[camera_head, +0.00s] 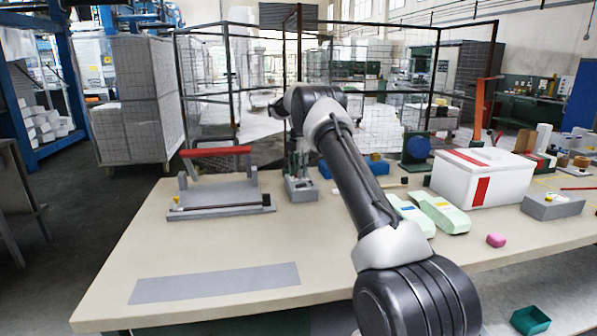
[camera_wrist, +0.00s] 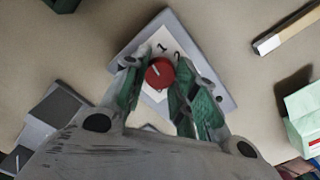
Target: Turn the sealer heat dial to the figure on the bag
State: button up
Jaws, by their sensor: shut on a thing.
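In the wrist view a red round dial (camera_wrist: 160,74) with a short white pointer line sits on a pale face plate (camera_wrist: 160,45) on a grey box (camera_wrist: 217,84). Small black figures are printed beside the dial; a 1 shows, the others are hard to read. My gripper (camera_wrist: 157,70) is shut on the dial, one green-padded finger on each side. In the head view the grey box (camera_head: 302,193) stands under my gripper, and the dial cannot be made out. Two pale green packs (camera_head: 442,213) lie to the right of my arm; no figure is readable on them.
A grey press with a red handle (camera_head: 216,152) stands to the left.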

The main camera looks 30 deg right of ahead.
jog(key=m, duration=0.4)
jog(key=shift+m, duration=0.3)
jog(key=m, duration=0.3)
jog(key=shift+m, duration=0.3)
jog(key=m, duration=0.7)
jog(key=o, duration=1.1)
jog(key=shift+c, duration=0.2)
notch_tip(320, 180, up, 12)
